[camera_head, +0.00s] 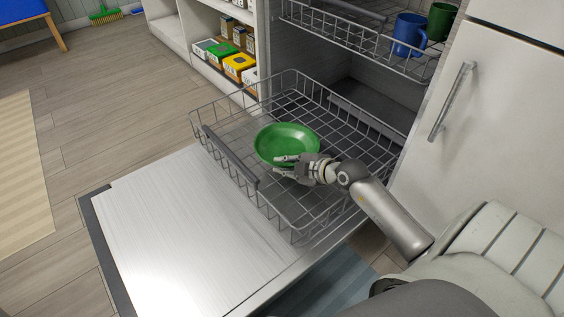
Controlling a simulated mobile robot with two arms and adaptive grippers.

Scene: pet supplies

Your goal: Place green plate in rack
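My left gripper is not in view.
The dishwasher door (180,235) is folded down below the rack. An upper rack (340,32) holds a blue mug (408,34) and a green mug (440,20). A white cabinet with a handle (452,100) stands at right. Shelves with boxes (238,64) stand behind.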

